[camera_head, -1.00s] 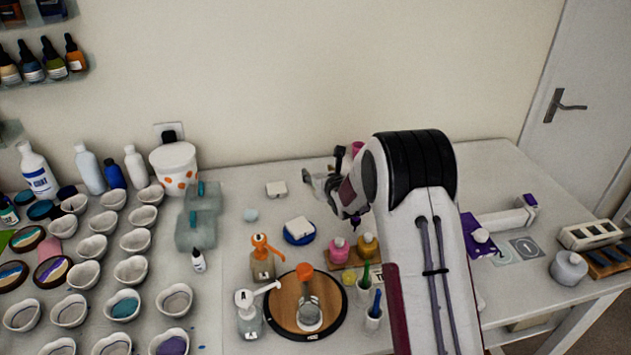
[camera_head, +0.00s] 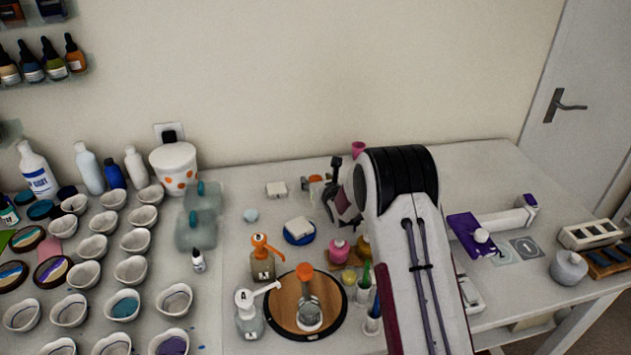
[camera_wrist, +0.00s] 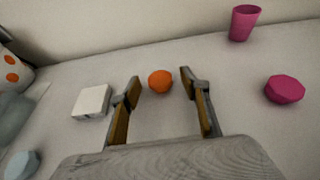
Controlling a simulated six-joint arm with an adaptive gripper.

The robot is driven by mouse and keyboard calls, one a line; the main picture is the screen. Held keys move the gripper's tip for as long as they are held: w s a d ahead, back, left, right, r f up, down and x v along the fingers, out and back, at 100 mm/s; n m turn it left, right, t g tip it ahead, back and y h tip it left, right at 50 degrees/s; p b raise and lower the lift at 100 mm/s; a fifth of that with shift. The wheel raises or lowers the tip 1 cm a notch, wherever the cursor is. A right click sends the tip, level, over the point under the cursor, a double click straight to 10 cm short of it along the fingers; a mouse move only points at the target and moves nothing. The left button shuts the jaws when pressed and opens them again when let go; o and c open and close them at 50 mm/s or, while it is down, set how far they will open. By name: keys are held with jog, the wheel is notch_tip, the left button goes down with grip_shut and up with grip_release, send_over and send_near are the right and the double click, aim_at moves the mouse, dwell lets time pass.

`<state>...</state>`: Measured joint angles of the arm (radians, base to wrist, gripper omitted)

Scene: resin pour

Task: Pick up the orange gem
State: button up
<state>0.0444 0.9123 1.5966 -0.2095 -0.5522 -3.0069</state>
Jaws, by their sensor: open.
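The orange gem (camera_wrist: 160,81) is a small faceted lump on the pale tabletop in the wrist view. My gripper (camera_wrist: 161,88) is open, with one finger on each side of the gem in that picture. The gem appears level with the fingertips or just beyond them, and bare table shows between it and each finger. In the head view a bit of orange, likely the gem (camera_head: 316,178), shows beside my gripper (camera_head: 320,185) near the back of the table. My gripper partly covers that spot there.
A white block (camera_wrist: 92,101) lies left of the gripper, and a magenta gem (camera_wrist: 285,89) lies right. A pink cup (camera_wrist: 244,23) stands behind, near the wall. A pale blue gem (camera_wrist: 22,164) is at lower left. Pump bottles (camera_head: 263,265) stand nearer the front.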

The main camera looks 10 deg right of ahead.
jog(key=shift+w+f, duration=0.1)
jog(key=shift+w, duration=0.2)
dwell(0.4)
jog(key=c, duration=1)
